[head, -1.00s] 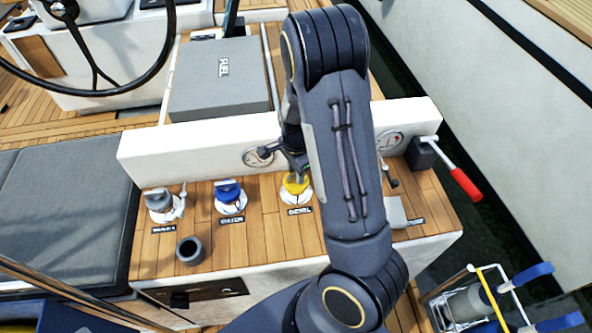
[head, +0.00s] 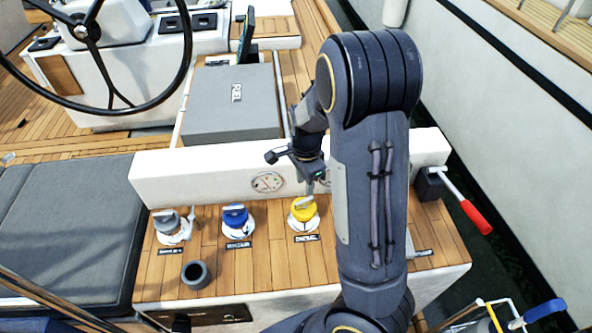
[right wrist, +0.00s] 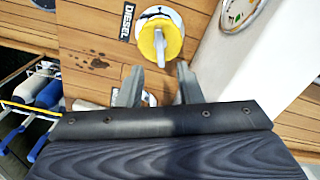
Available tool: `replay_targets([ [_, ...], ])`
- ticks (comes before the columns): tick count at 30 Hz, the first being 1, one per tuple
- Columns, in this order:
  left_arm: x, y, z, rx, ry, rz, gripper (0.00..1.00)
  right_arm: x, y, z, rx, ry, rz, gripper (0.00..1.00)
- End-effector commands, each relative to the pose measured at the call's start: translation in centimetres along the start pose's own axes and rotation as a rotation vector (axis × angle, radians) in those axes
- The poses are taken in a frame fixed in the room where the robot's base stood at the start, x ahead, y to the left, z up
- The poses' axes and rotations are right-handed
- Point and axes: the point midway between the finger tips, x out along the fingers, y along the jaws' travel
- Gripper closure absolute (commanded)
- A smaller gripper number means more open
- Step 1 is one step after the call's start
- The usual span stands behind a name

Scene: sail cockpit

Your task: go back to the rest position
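My right gripper (head: 308,186) is in the air above the back of the teak console, near the yellow diesel valve knob (head: 303,209) and apart from it. In the right wrist view its two fingers (right wrist: 158,84) stand apart with nothing between them. The yellow knob (right wrist: 160,42) shows ahead of them on its white base. My right arm hides part of the console's right side. My left gripper is not in view.
A blue knob (head: 236,217), a grey knob (head: 167,222) and a dark cup (head: 195,274) stand on the console. A white ledge (head: 220,170) runs behind. A red-handled lever (head: 474,215) is at right. The grey FUEL box (head: 232,105) lies beyond.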

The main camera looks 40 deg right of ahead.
Motion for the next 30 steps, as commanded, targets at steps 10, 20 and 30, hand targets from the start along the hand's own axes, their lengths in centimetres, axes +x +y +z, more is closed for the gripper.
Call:
replay_targets([
  [10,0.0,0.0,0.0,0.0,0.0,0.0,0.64,-0.6,0.5,0.6,-0.036,-0.035,-0.013,0.68],
  [20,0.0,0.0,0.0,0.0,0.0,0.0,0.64,-7.7,6.2,5.9,-0.519,-0.267,-0.245,0.68],
  [30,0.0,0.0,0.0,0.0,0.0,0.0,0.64,-13.9,14.7,10.2,-1.165,-0.158,-0.572,0.68],
])
